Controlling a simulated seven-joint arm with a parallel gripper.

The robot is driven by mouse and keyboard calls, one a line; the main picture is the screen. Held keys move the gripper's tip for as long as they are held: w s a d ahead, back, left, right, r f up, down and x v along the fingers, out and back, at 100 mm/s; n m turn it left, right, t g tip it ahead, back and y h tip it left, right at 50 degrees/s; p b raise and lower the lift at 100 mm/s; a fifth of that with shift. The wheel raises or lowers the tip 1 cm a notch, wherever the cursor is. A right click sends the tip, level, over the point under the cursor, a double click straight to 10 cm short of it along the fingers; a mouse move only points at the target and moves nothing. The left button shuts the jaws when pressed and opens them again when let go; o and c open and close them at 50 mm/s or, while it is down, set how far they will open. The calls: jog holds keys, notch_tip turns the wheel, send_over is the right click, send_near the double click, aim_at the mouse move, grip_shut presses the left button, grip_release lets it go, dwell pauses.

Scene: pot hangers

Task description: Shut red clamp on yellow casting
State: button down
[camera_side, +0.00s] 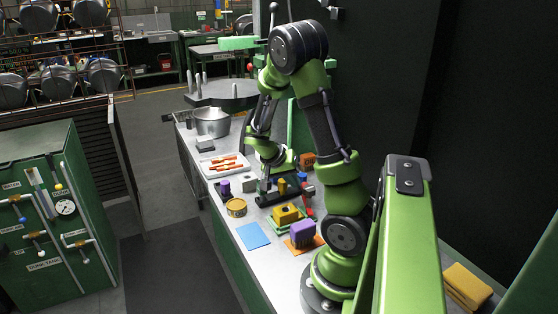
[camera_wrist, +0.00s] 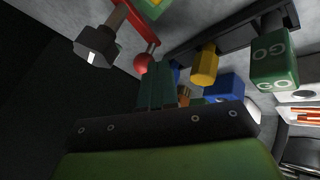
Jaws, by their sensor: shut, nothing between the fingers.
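The red clamp (camera_wrist: 132,27) shows in the wrist view as a red bar and a rod ending in a red ball (camera_wrist: 142,62). In the side view the clamp (camera_side: 307,212) is partly visible at the right of the yellow casting (camera_side: 284,214), which sits on a green plate. Only a sliver of the casting and its green plate shows at the top edge in the wrist view. My gripper (camera_wrist: 157,78) is shut and empty, its green fingers beside the red ball; I cannot tell whether they touch. In the side view its fingertips are hard to make out.
A black rack holds a yellow hexagonal pin (camera_wrist: 204,66) and a green GO block (camera_wrist: 273,62) beside my gripper. A blue block (camera_wrist: 222,88) is close by.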

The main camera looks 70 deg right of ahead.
jog(key=s+d+m+g+y, duration=0.1)
jog(key=m, duration=0.1)
jog(key=shift+s+d+m, duration=0.1)
jog(key=shift+d+m, duration=0.1)
jog(key=shift+m, duration=0.2)
jog(key=s+m+y, duration=0.1)
jog(key=d+m+g+y, duration=0.1)
jog(key=m, duration=0.1)
jog(key=shift+s+d+m, duration=0.1)
jog(key=shift+s+m, duration=0.2)
jog(key=shift+s, duration=0.05)
jog(key=m, duration=0.1)
jog(key=s+m+y, duration=0.2)
jog(key=shift+d+m+g, duration=0.25)
jog(key=shift+m+g, duration=0.05)
jog(key=shift+m, duration=0.1)
jog(key=shift+s+m+y, duration=0.55)
jog(key=shift+m+y, duration=0.05)
jog(key=shift+m, duration=0.35)
jog(key=shift+s+m+y, duration=0.5)
jog(key=shift+m+y, duration=0.1)
jog(key=shift+m, duration=0.35)
jog(key=shift+a, duration=0.1)
jog(key=s+a+r, duration=0.2)
jog(key=a, duration=0.5)
jog(key=s+a+r, duration=0.3)
jog(key=a, duration=0.5)
jog(key=shift+s, duration=0.2)
